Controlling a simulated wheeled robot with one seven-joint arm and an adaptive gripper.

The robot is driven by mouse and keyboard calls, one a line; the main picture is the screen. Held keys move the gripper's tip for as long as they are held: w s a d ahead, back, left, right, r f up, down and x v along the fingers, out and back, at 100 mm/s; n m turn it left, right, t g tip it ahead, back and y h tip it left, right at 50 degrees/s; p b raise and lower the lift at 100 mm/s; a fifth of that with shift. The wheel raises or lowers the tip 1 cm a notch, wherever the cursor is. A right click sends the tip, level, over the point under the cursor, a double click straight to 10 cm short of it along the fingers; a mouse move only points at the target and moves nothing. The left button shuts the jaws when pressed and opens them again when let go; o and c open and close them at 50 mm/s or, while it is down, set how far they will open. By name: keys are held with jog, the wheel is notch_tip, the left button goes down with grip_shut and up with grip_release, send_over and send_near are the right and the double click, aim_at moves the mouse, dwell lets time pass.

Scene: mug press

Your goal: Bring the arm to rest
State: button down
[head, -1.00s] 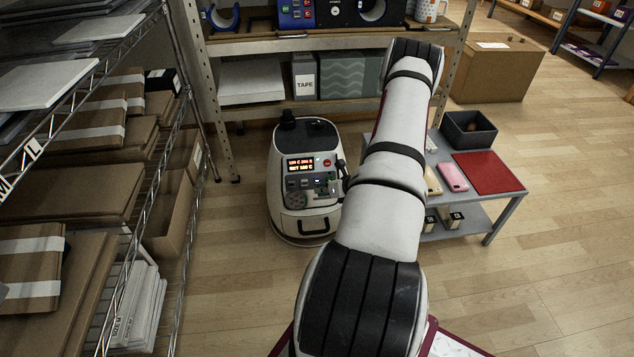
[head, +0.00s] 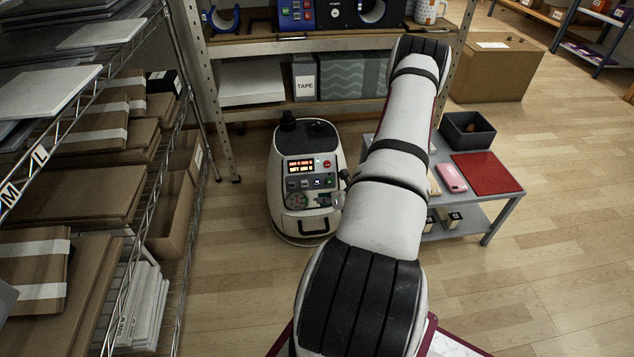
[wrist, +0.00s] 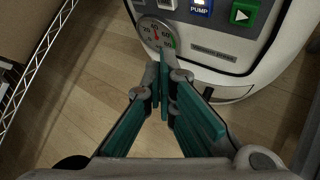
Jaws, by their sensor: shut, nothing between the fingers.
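My gripper (wrist: 162,85) is shut and empty in the wrist view, its green fingers together at the tips. It points toward the front of a white machine (wrist: 215,55), whose gauge (wrist: 157,33) and green button (wrist: 243,12) show beyond the fingertips. I cannot tell the exact gap between fingertips and machine. In the head view my arm reaches forward and up over the floor, to the right of the machine (head: 306,222). My gripper is mostly hidden behind the arm there. The machine's display is lit, but its text is too small to read surely.
A wire rack (head: 165,240) with cartons stands at the left. A metal shelf (head: 280,107) stands behind the machine. Floor at the right is clear.

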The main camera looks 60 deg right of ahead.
jog(key=shift+s+a+r, duration=0.15)
jog(key=shift+s+a, duration=0.3)
jog(key=shift+a, duration=0.1)
